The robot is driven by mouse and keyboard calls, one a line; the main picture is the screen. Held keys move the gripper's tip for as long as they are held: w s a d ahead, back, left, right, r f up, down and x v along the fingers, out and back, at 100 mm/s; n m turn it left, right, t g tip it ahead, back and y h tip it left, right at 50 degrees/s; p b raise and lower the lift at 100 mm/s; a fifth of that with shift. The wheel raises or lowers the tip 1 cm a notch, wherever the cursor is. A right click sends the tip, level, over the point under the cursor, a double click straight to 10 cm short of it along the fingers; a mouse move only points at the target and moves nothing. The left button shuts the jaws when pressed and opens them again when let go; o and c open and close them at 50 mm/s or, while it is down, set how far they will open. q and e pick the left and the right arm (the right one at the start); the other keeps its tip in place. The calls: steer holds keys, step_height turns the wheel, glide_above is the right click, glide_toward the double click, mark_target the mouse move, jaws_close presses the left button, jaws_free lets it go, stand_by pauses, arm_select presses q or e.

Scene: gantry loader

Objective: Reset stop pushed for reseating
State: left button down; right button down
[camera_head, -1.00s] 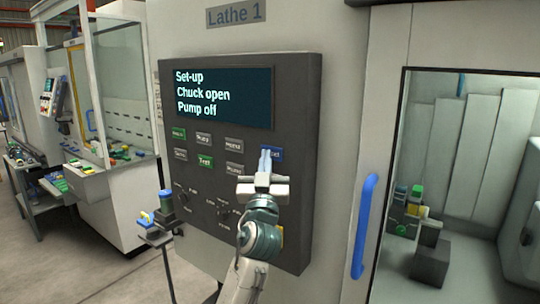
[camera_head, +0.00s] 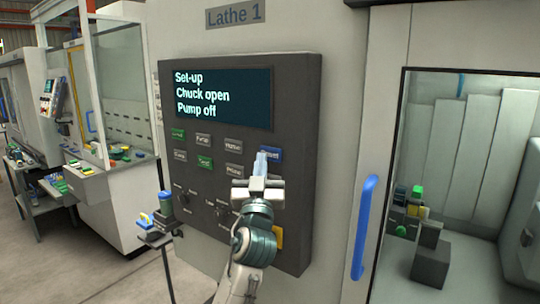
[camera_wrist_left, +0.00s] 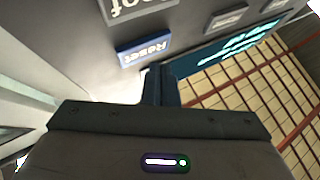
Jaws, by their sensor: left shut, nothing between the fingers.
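The dark control panel (camera_head: 300,110) of Lathe 1 carries a screen (camera_head: 223,98) reading "Set-up, Chuck open, Pump off". The blue Reset button (camera_head: 272,155) is at the right of the button rows, and its label reads "Reset" in the left wrist view (camera_wrist_left: 144,50). My left gripper (camera_head: 261,158) is shut and empty, its fingertips just left of and below the button in the head view. In the wrist view the fingertips (camera_wrist_left: 158,72) are close to the button's lower edge. I cannot tell contact, but a gap seems to show. My right gripper is not in view.
A blue door handle (camera_head: 363,227) stands right of the panel, beside the window into the lathe's chamber. A small stand (camera_head: 157,235) with a blue-and-yellow item is at the panel's lower left. Another machine (camera_head: 105,110) stands farther left.

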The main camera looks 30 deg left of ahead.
arm_select(q)
steer(key=shift+s+a, duration=0.2)
steer(key=shift+s, duration=2.25)
